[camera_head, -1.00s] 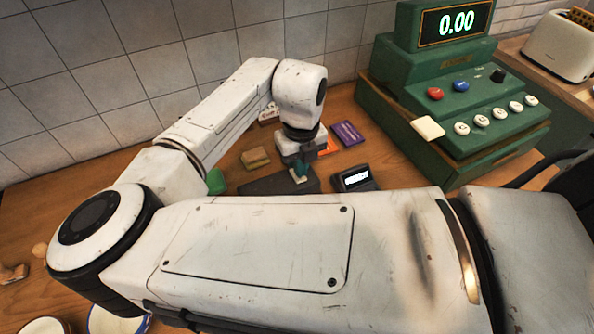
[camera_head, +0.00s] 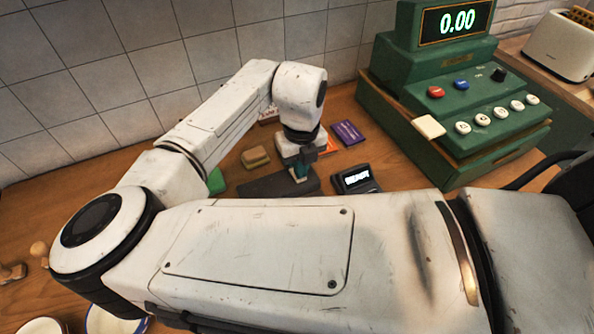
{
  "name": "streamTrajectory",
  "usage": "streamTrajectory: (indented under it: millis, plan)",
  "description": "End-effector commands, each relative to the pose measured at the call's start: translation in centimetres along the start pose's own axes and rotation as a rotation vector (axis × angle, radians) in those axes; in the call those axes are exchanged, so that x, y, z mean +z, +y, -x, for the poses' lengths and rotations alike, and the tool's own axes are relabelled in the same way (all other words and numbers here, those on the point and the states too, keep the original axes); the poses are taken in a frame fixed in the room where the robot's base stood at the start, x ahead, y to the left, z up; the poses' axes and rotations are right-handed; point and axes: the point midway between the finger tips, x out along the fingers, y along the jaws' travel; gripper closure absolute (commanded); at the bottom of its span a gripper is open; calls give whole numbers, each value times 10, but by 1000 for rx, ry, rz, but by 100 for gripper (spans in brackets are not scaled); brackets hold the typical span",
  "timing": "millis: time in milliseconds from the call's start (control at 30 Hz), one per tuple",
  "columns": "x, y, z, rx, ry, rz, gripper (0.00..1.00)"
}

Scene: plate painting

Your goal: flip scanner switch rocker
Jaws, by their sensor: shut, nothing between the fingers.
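A dark, flat scanner body (camera_head: 262,186) lies on the wooden counter, partly hidden behind my arm. A small black unit with a lit white display (camera_head: 356,178) stands at its right end; the text looks like "READY", though it is small. My gripper (camera_head: 299,177) points down over the right part of the scanner body, with its teal-coloured tip at or just above the top surface. It is shut and holds nothing. I cannot make out the rocker; it may be hidden by the gripper.
A green cash register (camera_head: 455,110) showing 0.00 stands at the right. A purple packet (camera_head: 347,132), an orange item (camera_head: 326,146), a tan block (camera_head: 255,157) and a green item (camera_head: 216,181) lie around the gripper. A tiled wall closes the back. My arm blocks the foreground.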

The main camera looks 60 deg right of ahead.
Motion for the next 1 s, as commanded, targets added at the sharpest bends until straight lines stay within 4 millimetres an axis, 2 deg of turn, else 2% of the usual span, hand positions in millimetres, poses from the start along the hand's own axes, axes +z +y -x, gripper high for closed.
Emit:
streamTrajectory:
  millis: [800,1000]
  plan:
    - [0,0,-12,0,0,0,100]
    - [0,0,-7,1,0,0,100]
